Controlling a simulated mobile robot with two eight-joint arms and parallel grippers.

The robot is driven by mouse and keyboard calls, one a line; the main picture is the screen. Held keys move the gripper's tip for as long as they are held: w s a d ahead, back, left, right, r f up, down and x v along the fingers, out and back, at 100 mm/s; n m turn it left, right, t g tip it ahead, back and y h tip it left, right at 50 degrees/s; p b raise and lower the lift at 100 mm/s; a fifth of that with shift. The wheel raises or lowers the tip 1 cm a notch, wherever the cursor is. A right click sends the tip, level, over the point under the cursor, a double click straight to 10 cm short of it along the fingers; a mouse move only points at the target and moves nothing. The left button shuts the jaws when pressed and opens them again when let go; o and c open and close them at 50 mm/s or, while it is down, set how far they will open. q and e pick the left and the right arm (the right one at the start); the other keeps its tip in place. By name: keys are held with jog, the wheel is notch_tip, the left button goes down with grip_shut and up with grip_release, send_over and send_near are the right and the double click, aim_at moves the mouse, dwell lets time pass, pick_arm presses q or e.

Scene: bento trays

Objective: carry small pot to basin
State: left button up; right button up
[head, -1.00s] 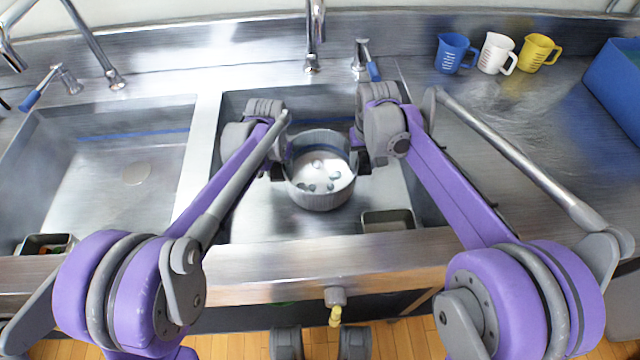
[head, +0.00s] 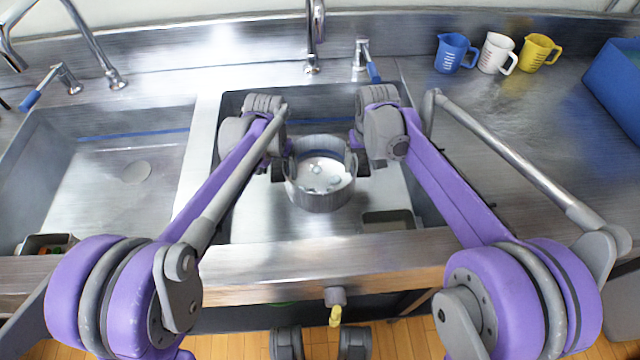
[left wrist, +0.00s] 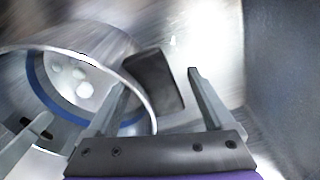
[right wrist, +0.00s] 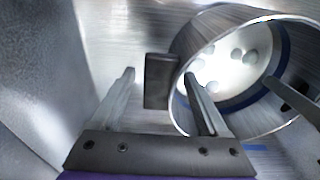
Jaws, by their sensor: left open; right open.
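The small pot (head: 320,197) is a round metal pot with several pale round pieces inside and a dark handle on each side. It is upright in the right-hand basin (head: 255,228). My left gripper (head: 280,165) is open at its left handle; the left wrist view shows that dark handle (left wrist: 155,85) between the spread fingers, one finger overlapping the pot's rim. My right gripper (head: 360,163) is open at the other handle (right wrist: 160,80), with one finger across the rim. Whether the pot rests on the basin floor is hard to tell.
The left-hand basin (head: 100,205) is mostly empty, with a small container (head: 45,240) at its front corner. Another small container (head: 388,222) is at the right basin's front. Blue (head: 452,55), white (head: 495,55) and yellow (head: 537,52) jugs stand back right. A faucet (head: 315,35) rises behind.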

pick_arm(q)
jog(key=r, duration=0.6)
jog(key=s+r, duration=0.1)
jog(key=r, duration=0.2)
jog(key=shift+r, duration=0.4)
pick_arm(e)
jog(key=shift+r, duration=0.1)
notch_tip(320, 180, up, 12)
jog(key=s, duration=0.1)
jog(key=shift+s, duration=0.15)
